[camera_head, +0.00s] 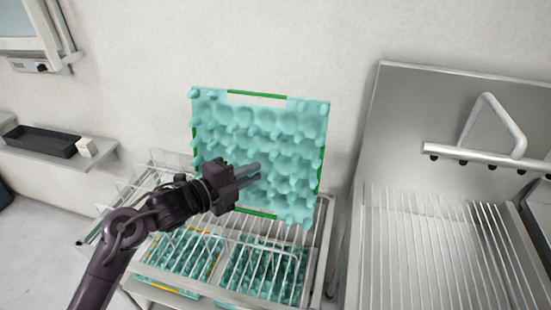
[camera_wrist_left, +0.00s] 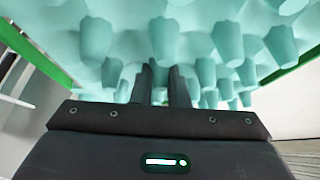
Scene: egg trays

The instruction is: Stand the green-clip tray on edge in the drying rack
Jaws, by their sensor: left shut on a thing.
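The green-clip tray (camera_head: 298,135) is a teal egg tray with green strips on its edges. It is upright, its face toward the head camera, above the back part of the wire drying rack (camera_head: 225,237). My left gripper (camera_head: 250,176) is shut on the tray at its lower middle. In the left wrist view the left gripper (camera_wrist_left: 166,82) has its two fingers among the teal knobs of the tray (camera_wrist_left: 205,45). Whether the tray's lower edge touches the rack cannot be told. My right gripper is not in view.
Teal trays lie below the rack's wires, one with yellow clips (camera_head: 208,255) and one to its right (camera_head: 262,272). A metal draining board (camera_head: 425,255) with wire slats and a white pipe stands at right. A shelf with a black box (camera_head: 42,141) is at left.

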